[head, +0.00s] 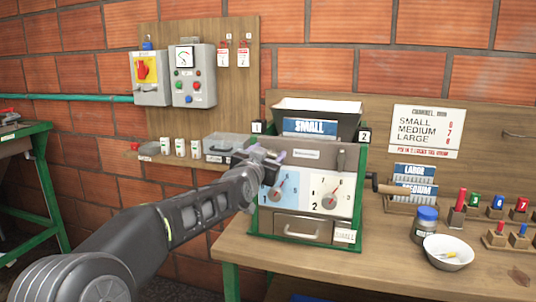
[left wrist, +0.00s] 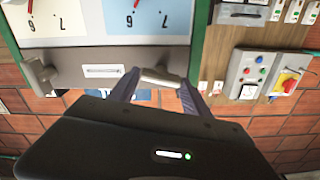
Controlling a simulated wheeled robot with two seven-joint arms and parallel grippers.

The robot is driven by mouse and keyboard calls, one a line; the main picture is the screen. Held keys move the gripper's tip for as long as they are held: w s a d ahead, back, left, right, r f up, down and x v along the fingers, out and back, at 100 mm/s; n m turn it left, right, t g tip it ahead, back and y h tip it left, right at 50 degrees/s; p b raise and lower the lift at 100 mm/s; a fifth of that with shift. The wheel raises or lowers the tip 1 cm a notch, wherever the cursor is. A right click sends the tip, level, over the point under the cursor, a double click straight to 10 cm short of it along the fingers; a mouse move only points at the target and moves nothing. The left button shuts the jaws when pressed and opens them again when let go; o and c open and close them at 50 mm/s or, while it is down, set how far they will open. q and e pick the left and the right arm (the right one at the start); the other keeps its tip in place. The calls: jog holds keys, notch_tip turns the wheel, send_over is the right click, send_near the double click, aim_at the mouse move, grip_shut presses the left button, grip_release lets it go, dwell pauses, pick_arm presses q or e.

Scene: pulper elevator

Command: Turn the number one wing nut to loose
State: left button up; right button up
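The green-framed machine (head: 361,190) stands on the bench, with number tags 1 (head: 257,128) and 2 (head: 364,136) at its upper corners. My left gripper (head: 265,157) is at the machine's upper left front and covers the number one wing nut in the head view. In the left wrist view, the wing nut (left wrist: 160,78) lies between the two fingers of my left gripper (left wrist: 159,78). The fingertips are close to its ends; contact is not clear. A second wing nut (left wrist: 40,76) stands out at the other end of the plate, clear of the gripper. My right gripper is not in view.
The front panel has two dials (head: 283,187) with pointers, above a drawer (head: 302,229). A crank handle (head: 392,188) sticks out at the right. A jar (head: 425,225), a bowl (head: 448,252) and sign plates (head: 414,180) stand to the right. Control boxes (head: 194,75) hang at the left.

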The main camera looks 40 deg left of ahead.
pick_arm(q)
jog(key=c, duration=0.9)
jog(key=shift+o, duration=0.2)
jog(key=shift+f+n+b, duration=0.2)
jog(key=shift+n+b, duration=0.8)
jog(key=shift+b, duration=0.1)
jog(key=shift+a+r+n, duration=0.1)
jog(key=shift+r+n, duration=0.1)
jog(key=shift+n, duration=0.1)
jog(key=o, duration=1.4)
jog(key=shift+s, duration=0.15)
